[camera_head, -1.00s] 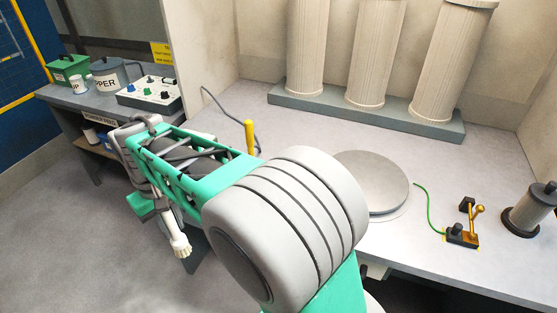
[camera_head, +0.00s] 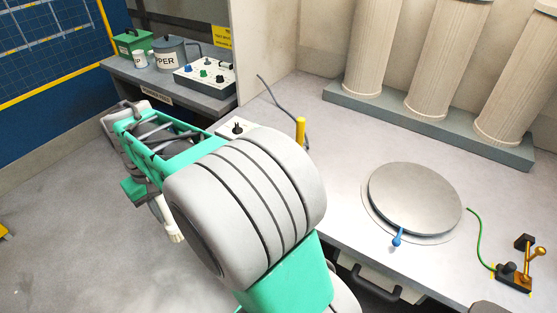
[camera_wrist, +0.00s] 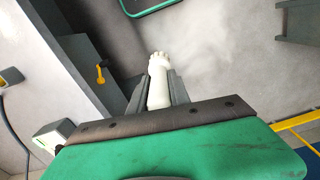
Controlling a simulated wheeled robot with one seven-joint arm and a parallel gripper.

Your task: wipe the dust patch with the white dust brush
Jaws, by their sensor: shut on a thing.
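The white dust brush (camera_wrist: 158,78) is held between the two dark fingers of my gripper (camera_wrist: 159,88), with its knobbly end pointing away from the wrist. In the head view the brush (camera_head: 174,232) hangs down over the grey floor, left of the workbench, and apart from it. My arm hides most of the gripper in that view. I cannot make out a clear dust patch; a faint pale haze shows on the grey surface beyond the brush in the wrist view.
The workbench (camera_head: 340,215) at right bears a round metal plate (camera_head: 415,195), a blue-knobbed lever (camera_head: 397,237), ribbed columns and a brass lever device (camera_head: 520,262). A side bench (camera_head: 190,97) at back left holds a green box, a pot and a control box.

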